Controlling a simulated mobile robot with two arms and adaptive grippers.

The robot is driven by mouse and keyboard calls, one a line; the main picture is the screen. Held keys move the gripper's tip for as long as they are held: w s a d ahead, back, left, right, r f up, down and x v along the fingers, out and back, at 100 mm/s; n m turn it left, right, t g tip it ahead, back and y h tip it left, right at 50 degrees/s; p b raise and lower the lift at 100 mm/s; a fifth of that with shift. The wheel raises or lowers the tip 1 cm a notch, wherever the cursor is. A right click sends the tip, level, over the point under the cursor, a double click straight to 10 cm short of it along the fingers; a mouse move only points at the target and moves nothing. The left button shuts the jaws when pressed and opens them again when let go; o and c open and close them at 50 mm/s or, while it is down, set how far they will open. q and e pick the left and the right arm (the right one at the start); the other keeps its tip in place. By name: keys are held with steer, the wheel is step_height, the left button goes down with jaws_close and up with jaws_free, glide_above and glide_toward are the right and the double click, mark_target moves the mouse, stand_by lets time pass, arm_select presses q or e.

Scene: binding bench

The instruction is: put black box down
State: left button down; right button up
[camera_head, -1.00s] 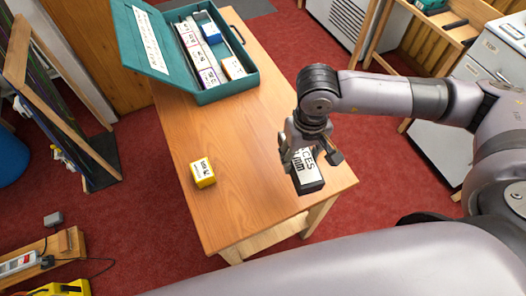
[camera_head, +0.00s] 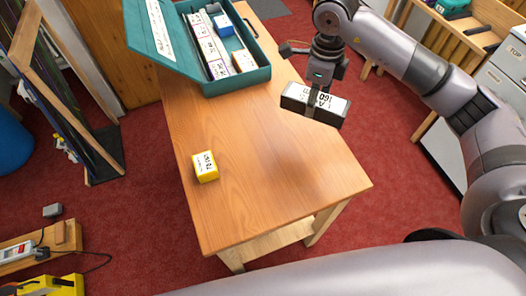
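The black box (camera_head: 291,104) has a white label with black lettering on its upper face. My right gripper (camera_head: 313,98), whose arm comes in from the right, is shut on it, with a dark finger across the box's near side. The box appears raised, overlapping the right edge of the wooden table (camera_head: 270,170) in the picture; its exact height is hard to tell. My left gripper is not in view.
A small yellow box (camera_head: 205,167) stands near the table's left edge. An open teal case (camera_head: 262,76) with several small boxes is at the table's far end. A wooden rack (camera_head: 470,40) stands at upper right.

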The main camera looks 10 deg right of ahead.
steer(key=r+m, duration=0.1)
steer(key=m, duration=0.1)
steer(key=w+r+m, duration=0.1)
steer(key=r+m, duration=0.1)
steer(key=w+d+r+m, duration=0.1)
steer(key=m, duration=0.2)
steer(key=shift+w+r+b, duration=0.1)
steer(key=shift+r+b, duration=0.1)
steer(key=shift+b, duration=0.1)
steer(key=shift+r+m, duration=0.2)
steer(key=shift+m, duration=0.3)
steer(key=shift+f, duration=0.1)
step_height(320, 180, down, 15)
steer(key=shift+f+p, duration=0.1)
steer(key=shift+p, duration=0.7)
step_height(320, 180, down, 4)
steer(key=shift+r+p, duration=0.1)
steer(key=shift+p, duration=0.25)
steer(key=shift+f, duration=0.3)
steer(key=shift+w, duration=0.1)
